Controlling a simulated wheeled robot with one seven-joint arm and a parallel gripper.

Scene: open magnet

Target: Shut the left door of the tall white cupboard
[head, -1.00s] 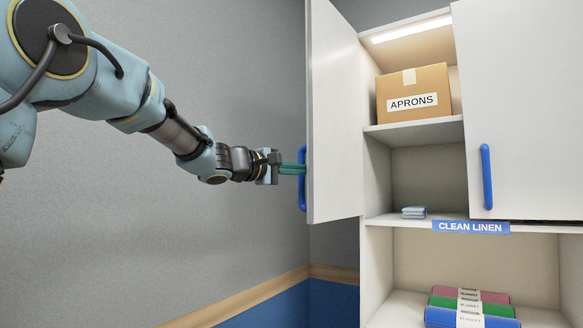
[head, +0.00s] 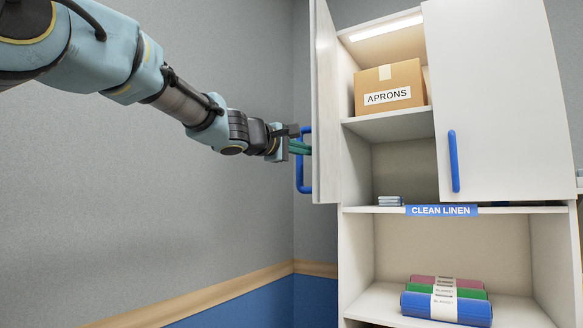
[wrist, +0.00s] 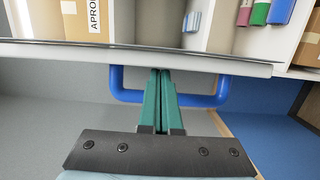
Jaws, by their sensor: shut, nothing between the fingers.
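The left door (head: 326,110) of the tall white cupboard (head: 352,250) stands open, swung out toward me and seen nearly edge-on in the head view. Its blue handle (head: 300,165) is on the outer face, at the left. My gripper (head: 308,148) is shut, with its green fingertips at the door's outer face beside the handle. In the wrist view, the fingers (wrist: 161,85) reach across the blue handle (wrist: 215,98), between its two ends, to the door's edge (wrist: 200,60). Nothing shows between the fingers. I cannot tell for sure whether the tips touch the door.
The right door (head: 500,100) is shut, with its own blue handle (head: 453,162). Inside are an APRONS box (head: 389,88), small folded cloths (head: 390,201) and rolled blankets (head: 447,306) below. The grey wall (head: 200,220) is left of the door.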

